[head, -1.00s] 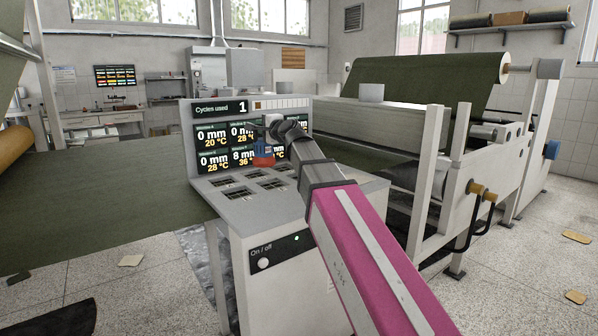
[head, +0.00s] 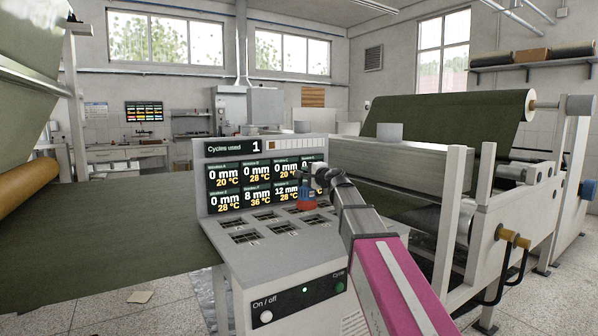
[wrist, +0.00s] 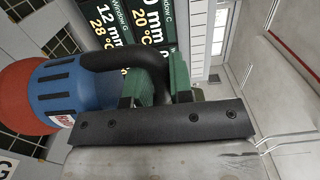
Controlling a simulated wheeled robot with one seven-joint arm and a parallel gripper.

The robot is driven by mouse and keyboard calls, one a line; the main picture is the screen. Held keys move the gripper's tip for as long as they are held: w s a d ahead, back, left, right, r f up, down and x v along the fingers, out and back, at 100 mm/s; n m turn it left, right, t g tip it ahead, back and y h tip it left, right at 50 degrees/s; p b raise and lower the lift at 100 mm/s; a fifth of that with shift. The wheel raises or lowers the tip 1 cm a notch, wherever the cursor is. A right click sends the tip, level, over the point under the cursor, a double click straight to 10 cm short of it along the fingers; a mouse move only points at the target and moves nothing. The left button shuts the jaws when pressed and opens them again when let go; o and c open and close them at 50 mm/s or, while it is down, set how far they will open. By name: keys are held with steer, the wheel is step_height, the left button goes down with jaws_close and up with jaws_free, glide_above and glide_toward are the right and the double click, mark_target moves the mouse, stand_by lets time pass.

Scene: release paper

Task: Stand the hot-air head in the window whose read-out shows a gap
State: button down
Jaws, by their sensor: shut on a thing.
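The hot-air head (head: 307,197), blue with a red-orange end, hangs above the right part of the console top in the head view. In the wrist view the hot-air head (wrist: 68,92) is large at left. My gripper (wrist: 158,86) has green fingers closed on its black handle. The read-out panel (head: 262,158) shows 0 mm for windows A, B, C and E, 8 mm for F and 12 mm for G. D and H are mostly hidden by my arm. Dark gridded windows (head: 247,238) lie in two rows on the console top; the right ones are partly hidden.
The console front (head: 285,300) has an on/off knob and a lit green lamp. A large roller machine (head: 410,165) stands close on the right. Dark green sheet (head: 120,225) runs across the left.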

steer(key=w+d+f, duration=0.2)
steer(key=d+f, duration=0.1)
steer(key=f, duration=0.3)
steer(key=shift+w+d+f, duration=0.2)
steer(key=shift+w+f, duration=0.05)
steer(key=shift+w, duration=0.05)
steer(key=shift+f, duration=0.1)
steer(key=c, duration=1)
jaws_free()
steer(key=v, duration=1.2)
